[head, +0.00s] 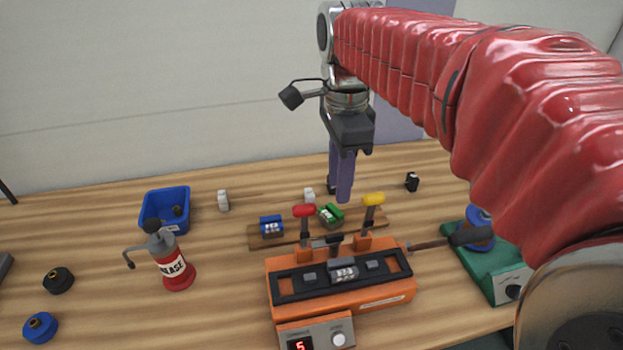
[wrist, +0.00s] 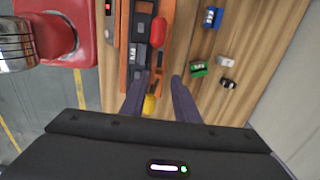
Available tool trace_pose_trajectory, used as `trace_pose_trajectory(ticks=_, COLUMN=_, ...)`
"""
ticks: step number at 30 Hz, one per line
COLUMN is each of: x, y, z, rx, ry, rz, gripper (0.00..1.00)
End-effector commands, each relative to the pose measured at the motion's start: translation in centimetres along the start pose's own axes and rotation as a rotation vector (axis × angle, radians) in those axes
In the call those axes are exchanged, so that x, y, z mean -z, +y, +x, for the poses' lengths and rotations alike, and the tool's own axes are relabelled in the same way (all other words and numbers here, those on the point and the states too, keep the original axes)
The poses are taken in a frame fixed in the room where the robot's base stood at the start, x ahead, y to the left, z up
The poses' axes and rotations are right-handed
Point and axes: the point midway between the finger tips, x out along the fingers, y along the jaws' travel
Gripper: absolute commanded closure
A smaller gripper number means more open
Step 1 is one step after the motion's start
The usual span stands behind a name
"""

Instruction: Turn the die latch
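The orange machine (head: 390,290) stands on the bench with a black top plate and a die block (head: 344,273) in its middle. A red-knobbed lever (head: 304,211) and a yellow-knobbed lever (head: 373,199) stand upright at its back; a short black handle (head: 327,241) sits between them. I cannot tell which is the die latch. My gripper (head: 341,195) is open and empty, pointing down above the back of the machine. In the wrist view my gripper (wrist: 160,78) shows its fingers apart, with the yellow knob (wrist: 149,105) beyond and between them and the red knob (wrist: 158,31) farther up.
Blue (head: 271,226) and green (head: 331,215) die blocks sit on a wooden board behind the machine. A grease can (head: 175,265) and blue bin (head: 165,205) stand left. A green device (head: 490,265) stands right. Bench between can and machine is clear.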

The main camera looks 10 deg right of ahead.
Motion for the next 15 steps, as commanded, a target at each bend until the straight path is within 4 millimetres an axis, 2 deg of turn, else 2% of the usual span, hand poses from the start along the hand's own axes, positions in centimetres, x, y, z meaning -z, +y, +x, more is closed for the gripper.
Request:
trace_pose_trajectory(ticks=10, x=-0.2, y=0.0, z=0.1, rx=-0.001, ry=0.000, rz=-0.002, gripper=0.72)
trace_pose_trajectory(ticks=15, x=-0.2, y=0.0, z=1.0, rx=-0.003, ry=0.000, rz=-0.004, gripper=0.72)
